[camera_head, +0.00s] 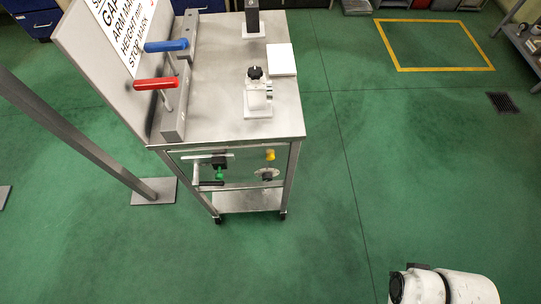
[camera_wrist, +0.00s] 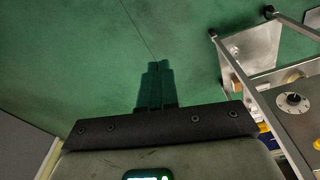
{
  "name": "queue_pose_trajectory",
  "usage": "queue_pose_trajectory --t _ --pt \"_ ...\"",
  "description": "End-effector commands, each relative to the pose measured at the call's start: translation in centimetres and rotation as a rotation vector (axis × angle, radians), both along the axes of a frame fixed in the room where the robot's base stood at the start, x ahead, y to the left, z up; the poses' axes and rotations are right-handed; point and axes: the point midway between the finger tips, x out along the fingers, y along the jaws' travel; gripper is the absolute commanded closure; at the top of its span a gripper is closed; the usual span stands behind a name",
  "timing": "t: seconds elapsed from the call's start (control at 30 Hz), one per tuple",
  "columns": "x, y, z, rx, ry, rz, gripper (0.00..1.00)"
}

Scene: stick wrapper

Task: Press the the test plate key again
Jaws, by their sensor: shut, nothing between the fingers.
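A steel cart (camera_head: 225,95) stands left of centre in the head view. A white square plate (camera_head: 282,60) lies on its top, beside a small metal fixture with a black knob (camera_head: 255,73). The front panel below bears a green knob (camera_head: 219,174), a yellow knob (camera_head: 270,155) and a round dial (camera_head: 267,174). I cannot tell which of these is the test plate key. The wrist view shows a dial (camera_wrist: 294,100) on a panel at the right. My gripper (camera_wrist: 158,66) is shut and empty over green floor, apart from the cart; the head view does not show it.
A red lever (camera_head: 157,84) and a blue lever (camera_head: 166,46) stand by the upright sign board (camera_head: 90,50). A slanting post (camera_head: 80,130) stands left of the cart.

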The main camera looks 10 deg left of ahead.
Motion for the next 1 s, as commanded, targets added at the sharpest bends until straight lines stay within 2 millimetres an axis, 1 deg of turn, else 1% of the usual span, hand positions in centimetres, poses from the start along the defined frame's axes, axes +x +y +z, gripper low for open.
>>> queue_pose_trajectory --t 0.17,0.27,0.43,0.57,0.67,0.77,0.87,0.97,1.0 --pt "0.6 0.1 -0.5 -0.025 0.008 -0.007 1.0" --pt "1.6 0.4 -1.3 -0.078 0.019 -0.022 1.0" --pt "4.7 1.6 -3.0 -0.236 0.007 -0.062 1.0" --pt "7.3 3.4 -3.7 -0.368 -0.047 -0.09 1.0" --pt "9.3 5.5 -4.0 -0.46 -0.12 -0.102 1.0" --pt "11.1 8.2 -3.9 -0.541 -0.214 -0.108 1.0" --pt "12.5 11.3 -3.6 -0.606 -0.331 -0.105 1.0" --pt "13.7 15.1 -3.1 -0.65 -0.466 -0.097 1.0" --pt "14.0 16.7 -2.8 -0.661 -0.525 -0.091 1.0"
